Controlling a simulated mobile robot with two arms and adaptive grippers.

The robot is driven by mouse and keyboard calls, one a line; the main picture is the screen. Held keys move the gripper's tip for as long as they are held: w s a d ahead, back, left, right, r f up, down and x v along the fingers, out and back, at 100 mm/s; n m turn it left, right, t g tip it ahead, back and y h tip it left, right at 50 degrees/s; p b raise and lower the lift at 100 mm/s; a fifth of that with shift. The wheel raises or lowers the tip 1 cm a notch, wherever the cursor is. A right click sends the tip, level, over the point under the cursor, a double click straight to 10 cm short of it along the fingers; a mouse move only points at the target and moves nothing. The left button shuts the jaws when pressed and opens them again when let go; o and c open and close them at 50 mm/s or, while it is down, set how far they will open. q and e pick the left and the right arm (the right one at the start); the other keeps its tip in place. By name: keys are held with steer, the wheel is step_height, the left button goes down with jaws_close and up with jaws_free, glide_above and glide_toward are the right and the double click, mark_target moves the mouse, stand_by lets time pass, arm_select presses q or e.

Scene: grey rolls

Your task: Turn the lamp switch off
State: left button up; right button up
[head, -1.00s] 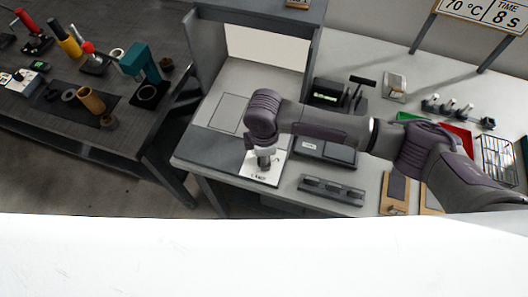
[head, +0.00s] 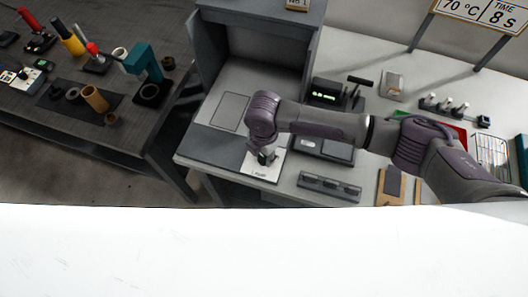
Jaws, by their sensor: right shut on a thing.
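The lamp switch sits on a white plate (head: 262,174) with dark lettering that seems to read "LAMP", at the front left of the light table. My right gripper (head: 265,158) is over this plate, pointing down, and is shut on the lamp switch. The switch itself is mostly hidden under the gripper and wrist, so its position cannot be told. My left gripper is not in view.
A grey slotted block (head: 329,187) lies right of the plate. Behind my arm stand a device with a green display (head: 325,92) and a scale-like box (head: 338,150). A dark workbench (head: 50,120) with tools is at the left, across a gap.

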mark_target(264, 157)
stand_by(0.4)
steer(key=o, duration=1.2)
steer(key=shift+c, duration=0.2)
step_height(264, 157, up, 12)
steer(key=shift+s, duration=0.1)
